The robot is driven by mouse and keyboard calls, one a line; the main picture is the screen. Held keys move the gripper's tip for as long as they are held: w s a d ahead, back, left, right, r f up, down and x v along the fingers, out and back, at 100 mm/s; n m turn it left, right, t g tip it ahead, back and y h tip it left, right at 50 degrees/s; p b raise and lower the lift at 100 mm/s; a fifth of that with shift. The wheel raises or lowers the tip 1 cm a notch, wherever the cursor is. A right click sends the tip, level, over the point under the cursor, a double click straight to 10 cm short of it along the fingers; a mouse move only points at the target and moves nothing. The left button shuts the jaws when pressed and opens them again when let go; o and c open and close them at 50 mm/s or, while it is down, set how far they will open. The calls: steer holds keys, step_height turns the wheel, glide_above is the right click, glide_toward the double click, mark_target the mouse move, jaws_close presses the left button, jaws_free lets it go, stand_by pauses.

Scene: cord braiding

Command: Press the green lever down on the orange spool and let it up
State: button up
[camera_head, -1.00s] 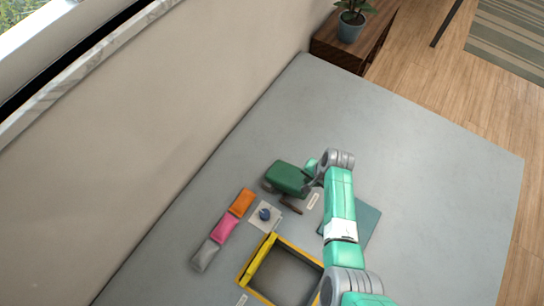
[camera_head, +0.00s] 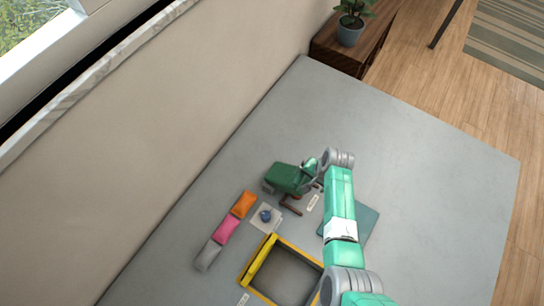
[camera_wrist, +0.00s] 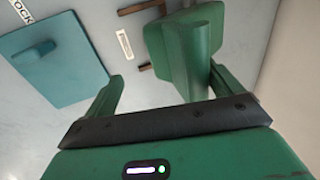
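A green block-shaped device (camera_head: 287,178) stands on the grey table in the head view, partly hidden by my arm. In the wrist view its green body (camera_wrist: 160,48) lies ahead of my gripper, with a rounded green bar, perhaps the lever (camera_wrist: 198,38), in front. My gripper (camera_wrist: 167,79) has its two green fingers spread apart, with nothing clearly held between them. The bar passes close to the right finger; I cannot tell whether they touch. Brown bars (camera_head: 291,205) stick out beside the device. I cannot make out an orange spool; an orange pad (camera_head: 243,205) lies nearby.
Pink (camera_head: 226,230) and grey (camera_head: 208,255) pads line up with the orange one. A blue knob (camera_head: 265,215) sits on a pale plate. A yellow-rimmed tray (camera_head: 309,259) is in front, and a teal board (camera_head: 365,222) is beside my arm. The far table is clear.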

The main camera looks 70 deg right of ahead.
step_height(320, 180, up, 12)
steer(key=p, duration=1)
stand_by(0.3)
